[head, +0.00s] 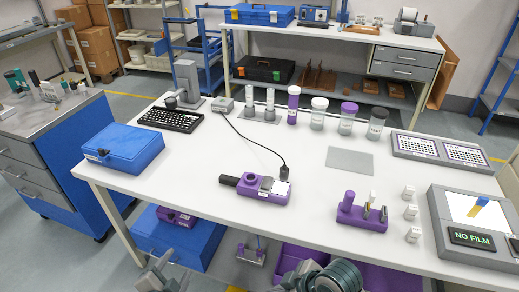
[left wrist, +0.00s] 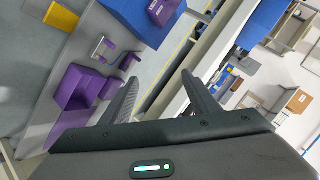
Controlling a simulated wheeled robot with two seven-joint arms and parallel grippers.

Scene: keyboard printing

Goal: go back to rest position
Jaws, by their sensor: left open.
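My left gripper (head: 155,273) shows at the bottom left edge of the head view, in front of the table (head: 105,182) and below its top. In the left wrist view its two fingers (left wrist: 160,92) are spread apart with nothing between them, so it is open and empty. Grey and dark round parts of my arm (head: 338,276) show at the bottom middle of the head view. Whether my right gripper's fingers are among them is unclear.
The tabletop holds a blue case (head: 122,149), a black keyboard (head: 170,120), a purple handheld device (head: 262,188), a purple holder (head: 362,214) and a grey machine reading NO FILM (head: 472,239). Purple bins (head: 295,262) and a blue box (head: 160,238) sit below. The front middle of the tabletop is clear.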

